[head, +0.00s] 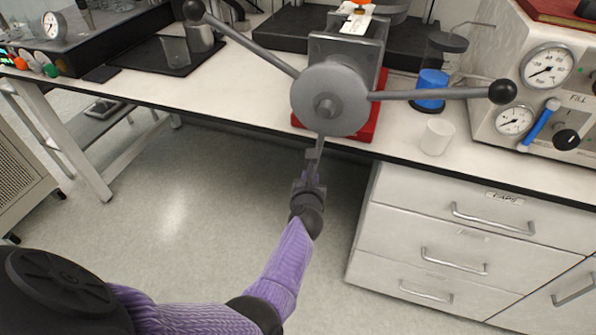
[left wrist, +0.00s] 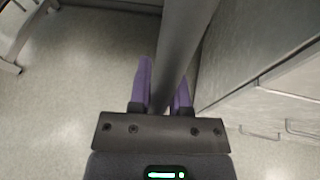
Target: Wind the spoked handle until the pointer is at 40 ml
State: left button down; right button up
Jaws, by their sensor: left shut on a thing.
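The spoked handle has a round grey hub (head: 326,103) at the front of a press-like device at the bench edge. One spoke (head: 245,42) reaches up left and another (head: 430,94) reaches right, each ending in a black ball. The third spoke points down to my left gripper (head: 313,158). In the left wrist view, that grey spoke (left wrist: 182,50) runs between the purple fingers of my left gripper (left wrist: 163,90), which is shut on it. The spoke's lower end is hidden. I cannot make out the pointer or a ml scale. My right gripper is not in view.
The device stands on a red base (head: 368,122). A blue-filled vessel (head: 431,90) and a white cup (head: 437,136) stand right of it. A gauge panel (head: 545,90) is at the right. Drawers (head: 450,240) are below; open floor lies left of them.

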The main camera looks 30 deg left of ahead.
pick_arm(q)
jog(key=shift+w+d+r, duration=0.15)
jog(key=shift+w+d, duration=0.05)
jog(key=shift+d, duration=0.25)
jog(key=shift+w+d+r, duration=0.1)
jog(key=shift+w+d, duration=0.1)
jog(key=shift+d, duration=0.2)
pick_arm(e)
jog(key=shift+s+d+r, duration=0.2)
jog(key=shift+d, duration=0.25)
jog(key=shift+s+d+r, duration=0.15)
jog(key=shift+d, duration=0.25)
